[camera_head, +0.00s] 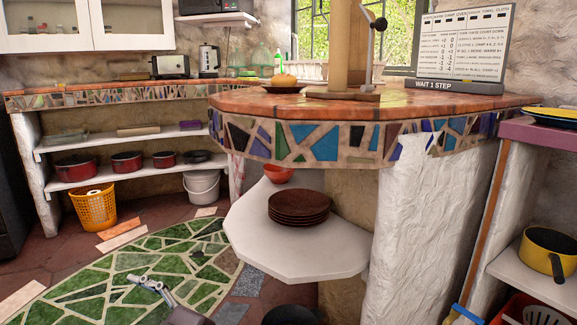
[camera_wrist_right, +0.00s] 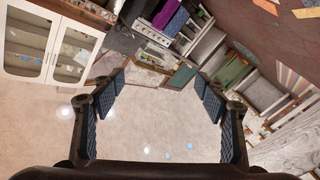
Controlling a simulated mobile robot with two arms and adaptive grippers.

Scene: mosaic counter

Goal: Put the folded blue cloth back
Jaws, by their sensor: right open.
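I cannot pick out the folded blue cloth with certainty. A small flat blue-violet item (camera_head: 190,125) lies at the right end of the upper shelf under the back counter; it is too small to tell what it is. My right gripper (camera_wrist_right: 160,88) is open and empty in the right wrist view, with a pale plain surface behind its fingers. It does not show in the head view. A grey jointed gripper part, which looks like my left gripper (camera_head: 150,284), is low over the green mosaic floor. Its fingers are too unclear to tell open from shut.
The mosaic counter (camera_head: 310,140) holds a wooden post and a sign (camera_head: 463,50) reading "WAIT 1 STEP". Brown plates (camera_head: 299,208) and a red bowl (camera_head: 278,174) stand on the white shelf below. A yellow pot (camera_head: 548,253) is at right.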

